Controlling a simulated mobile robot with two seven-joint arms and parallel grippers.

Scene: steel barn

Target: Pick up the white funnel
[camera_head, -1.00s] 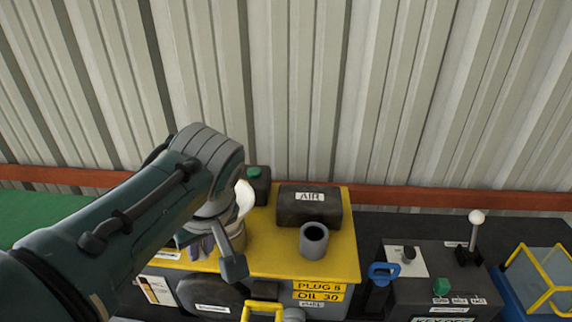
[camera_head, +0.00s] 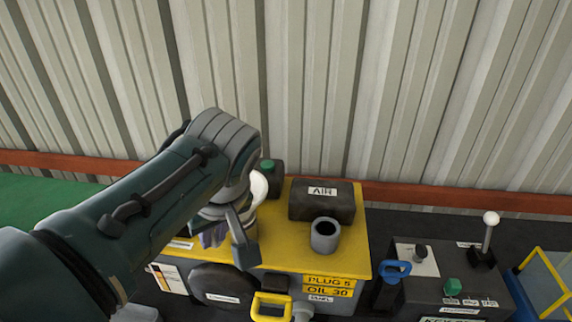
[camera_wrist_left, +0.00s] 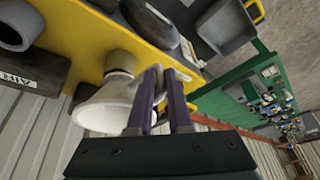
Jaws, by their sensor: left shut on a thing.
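The white funnel (camera_wrist_left: 105,108) shows large in the left wrist view, its wide mouth toward the lower left and its narrower cream part pointing at the yellow top. In the head view only a white sliver of the funnel (camera_head: 260,186) shows past my left wrist. My left gripper (camera_wrist_left: 168,85) is shut on the funnel, with its two purple-grey fingers at the funnel's side. In the head view my left gripper (camera_head: 214,238) is partly hidden by its own wrist. I cannot tell whether the funnel touches the yellow top. My right gripper is not in view.
The yellow-topped unit (camera_head: 290,256) bears a black AIR box (camera_head: 321,205), a grey cup (camera_head: 325,236) and a dark green-capped container (camera_head: 273,180). A control box (camera_head: 440,285) with a white-knobbed lever (camera_head: 491,218) stands right. The ribbed wall (camera_head: 350,90) rises behind.

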